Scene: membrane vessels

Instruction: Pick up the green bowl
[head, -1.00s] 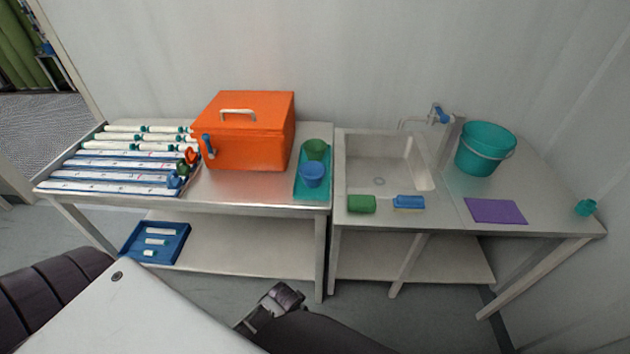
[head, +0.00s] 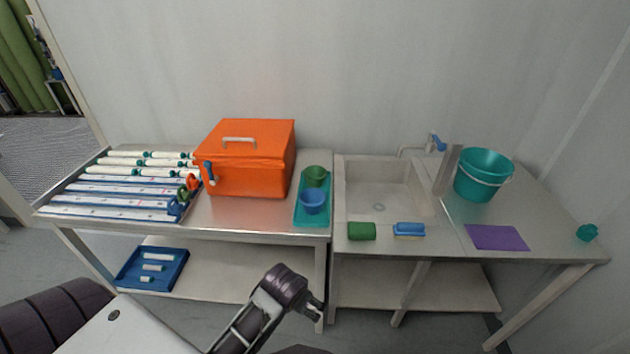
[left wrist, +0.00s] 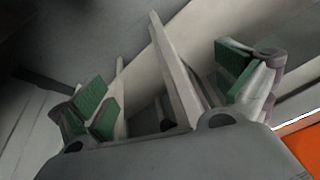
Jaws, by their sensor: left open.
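The green bowl (head: 315,175) stands at the back of a narrow teal tray (head: 299,214), right of the orange box, on the left table. A blue bowl (head: 313,202) stands in front of it and hides part of its lower side. My left gripper (head: 316,308) is low in the head view, in front of the tables and well apart from the green bowl. In the left wrist view its green-padded fingers (left wrist: 168,88) are wide apart, with nothing between them. The green bowl does not show there. My right gripper is not in view.
The orange box (head: 247,160) stands left of the tray; a rack of white tubes (head: 120,196) lies farther left. Right are a sink (head: 380,190), green sponge (head: 361,231), blue brush (head: 409,230) and teal bucket (head: 483,175). The table's front edge lies between my gripper and the tray.

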